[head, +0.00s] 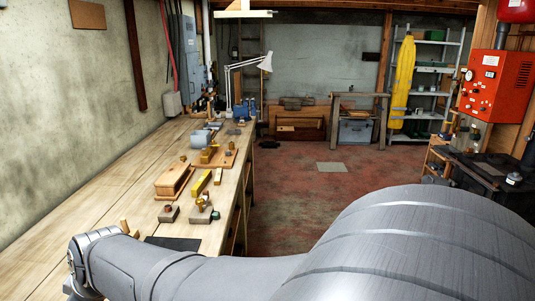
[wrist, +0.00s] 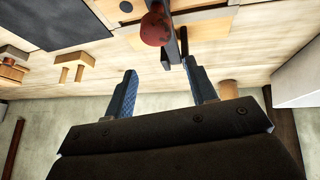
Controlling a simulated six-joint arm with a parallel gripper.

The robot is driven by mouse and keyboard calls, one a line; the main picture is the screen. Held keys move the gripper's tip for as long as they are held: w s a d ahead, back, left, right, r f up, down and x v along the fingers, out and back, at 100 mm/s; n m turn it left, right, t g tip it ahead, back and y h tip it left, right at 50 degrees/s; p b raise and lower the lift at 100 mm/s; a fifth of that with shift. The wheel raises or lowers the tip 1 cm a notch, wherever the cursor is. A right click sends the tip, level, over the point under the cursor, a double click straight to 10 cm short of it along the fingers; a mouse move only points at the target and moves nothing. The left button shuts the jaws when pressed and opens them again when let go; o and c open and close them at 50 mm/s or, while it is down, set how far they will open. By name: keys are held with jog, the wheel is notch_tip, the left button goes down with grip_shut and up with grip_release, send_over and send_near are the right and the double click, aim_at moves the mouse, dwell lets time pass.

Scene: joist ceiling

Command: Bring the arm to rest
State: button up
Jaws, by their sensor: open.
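My gripper (wrist: 162,90) shows in the wrist view with its two blue-faced fingers spread apart and nothing between them. Beyond the fingertips are a round red knob (wrist: 155,29) and a dark upright bar beside it. I cannot tell how far they are from the fingertips. In the head view my grey arm crosses the bottom of the picture, with a joint over the near end of the wooden workbench (head: 110,190). The gripper itself cannot be made out there.
On the bench are a wooden box (head: 174,181), a yellow bar (head: 201,182), a dark mat (head: 172,243) and small blocks with knobs. A white lamp (head: 264,62) stands farther back. A red control box (head: 490,80) hangs at right. The floor (head: 300,200) between is mostly clear.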

jog(key=a+r+h, duration=0.2)
jog(key=a+r, duration=0.3)
jog(key=a, duration=0.4)
jog(key=shift+a+r+h, duration=0.25)
jog(key=shift+a+h, duration=0.15)
jog(key=o, duration=1.1)
jog(key=shift+c, duration=0.2)
jog(key=d+r+g+h, duration=0.2)
jog(key=d+r+h, duration=0.1)
jog(key=d+r, duration=0.25)
notch_tip(320, 180, down, 9)
jog(key=shift+w+a, duration=0.15)
jog(key=shift+a, duration=0.15)
